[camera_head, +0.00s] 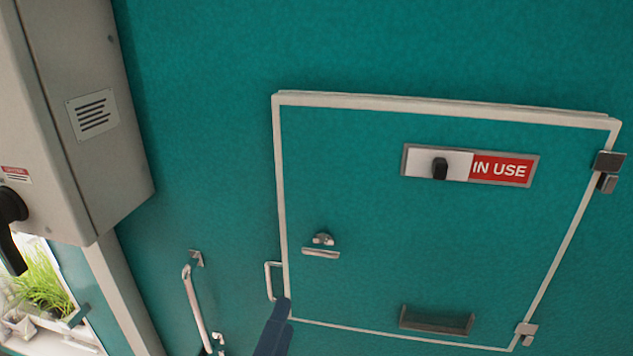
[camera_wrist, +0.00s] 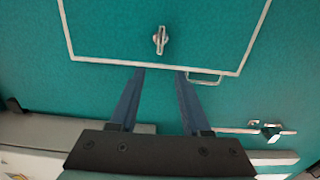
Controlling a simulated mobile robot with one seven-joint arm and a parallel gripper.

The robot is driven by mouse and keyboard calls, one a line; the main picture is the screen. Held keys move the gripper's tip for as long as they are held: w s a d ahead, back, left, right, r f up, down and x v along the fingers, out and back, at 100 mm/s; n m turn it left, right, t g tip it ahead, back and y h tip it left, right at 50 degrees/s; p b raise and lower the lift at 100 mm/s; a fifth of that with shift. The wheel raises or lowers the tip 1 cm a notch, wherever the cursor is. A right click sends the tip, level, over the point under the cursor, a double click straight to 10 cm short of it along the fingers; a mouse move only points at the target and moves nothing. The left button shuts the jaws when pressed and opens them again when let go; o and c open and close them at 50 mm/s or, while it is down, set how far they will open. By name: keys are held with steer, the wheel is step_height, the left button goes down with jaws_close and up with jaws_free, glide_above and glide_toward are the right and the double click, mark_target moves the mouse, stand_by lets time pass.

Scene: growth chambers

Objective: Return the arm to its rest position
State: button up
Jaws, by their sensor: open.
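My gripper (camera_head: 281,312) shows at the bottom of the head view as dark blue fingers, in front of the lower left corner of a closed teal hatch (camera_head: 370,215) with a pale frame. In the wrist view my gripper (camera_wrist: 160,74) has its two blue fingers spread apart, with nothing between them. The fingertips overlap the edge of the hatch (camera_wrist: 110,30) in that view. I cannot tell how far they are from the wall. The rest of my arm is out of view in the head view.
A grey cabinet (camera_head: 85,110) juts out at left, above a plant (camera_head: 42,280).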

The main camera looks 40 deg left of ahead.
steer(key=w+d+r+m+t+h+b, duration=0.45)
steer(key=w+d+r+m+t, duration=0.25)
steer(key=w+d+r+m, duration=0.5)
steer(key=s+d+r+m+t+h+b, duration=0.2)
steer(key=d+r+m, duration=0.4)
steer(key=r, duration=0.1)
steer(key=s+d+r+m+t+h+b, duration=0.2)
steer(key=s+d+r+m+t, duration=0.1)
steer(key=d+r+m, duration=0.3)
step_height(320, 180, up, 3)
steer(key=shift+d+f+h, duration=0.2)
steer(key=shift+d+h, duration=0.1)
steer(key=shift+h, duration=0.05)
